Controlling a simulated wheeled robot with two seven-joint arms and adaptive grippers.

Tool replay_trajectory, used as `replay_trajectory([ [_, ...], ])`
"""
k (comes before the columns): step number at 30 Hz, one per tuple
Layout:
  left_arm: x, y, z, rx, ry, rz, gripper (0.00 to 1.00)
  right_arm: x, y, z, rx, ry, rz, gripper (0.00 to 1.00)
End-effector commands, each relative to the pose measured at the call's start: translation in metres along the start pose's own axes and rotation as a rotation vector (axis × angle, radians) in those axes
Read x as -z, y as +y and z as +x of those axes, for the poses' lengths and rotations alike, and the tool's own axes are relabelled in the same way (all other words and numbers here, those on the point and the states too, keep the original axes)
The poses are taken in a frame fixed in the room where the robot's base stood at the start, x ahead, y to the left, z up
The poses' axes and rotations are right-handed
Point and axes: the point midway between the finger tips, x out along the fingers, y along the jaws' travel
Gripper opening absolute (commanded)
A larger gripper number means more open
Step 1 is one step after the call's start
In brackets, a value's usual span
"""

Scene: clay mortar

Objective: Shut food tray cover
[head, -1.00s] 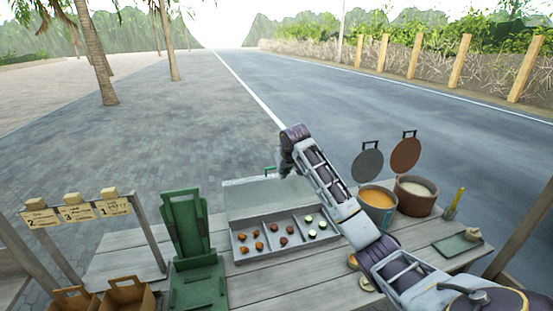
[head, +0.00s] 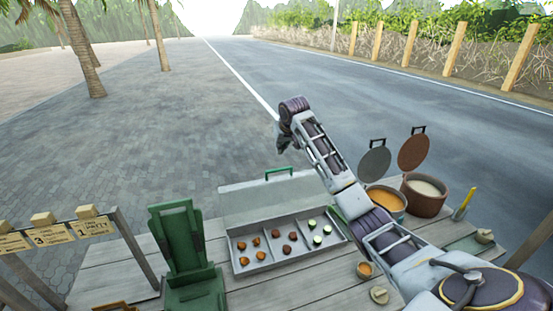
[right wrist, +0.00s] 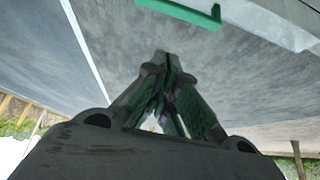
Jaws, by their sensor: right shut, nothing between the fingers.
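The food tray (head: 268,262) is a grey box with compartments holding several brown and green food pieces. Its cover (head: 240,201) stands raised along the far edge of the tray, open. A green handle (head: 279,172) sits on the cover's top edge. The handle also shows at the top of the right wrist view (right wrist: 182,10). My right gripper (head: 283,146) is shut and empty, held above and beyond the cover's handle, apart from it. In the right wrist view its fingertips (right wrist: 165,58) are together below the handle. My left gripper is not in view.
A green stand (head: 184,250) is left of the tray. Two pots with raised lids, an orange one (head: 386,199) and a brown one (head: 424,198), stand to the right. A small cup (head: 365,270) is on the wooden table (head: 110,270). A sign rail (head: 60,232) is at far left.

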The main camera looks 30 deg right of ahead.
Motion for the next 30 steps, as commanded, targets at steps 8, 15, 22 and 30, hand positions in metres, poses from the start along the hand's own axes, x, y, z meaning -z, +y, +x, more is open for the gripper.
replay_trajectory([
  [8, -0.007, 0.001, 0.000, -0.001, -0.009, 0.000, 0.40, 0.000, 0.000, 0.000, 0.000, 0.000, 0.001, 0.00],
  [15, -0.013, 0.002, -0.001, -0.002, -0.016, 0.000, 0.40, 0.000, 0.000, 0.001, 0.000, -0.001, 0.001, 0.00],
  [22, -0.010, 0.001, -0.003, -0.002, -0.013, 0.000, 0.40, 0.000, 0.000, 0.013, 0.001, -0.002, 0.001, 0.00],
  [30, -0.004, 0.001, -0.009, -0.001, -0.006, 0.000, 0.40, 0.000, 0.000, 0.042, 0.000, -0.002, 0.000, 0.00],
])
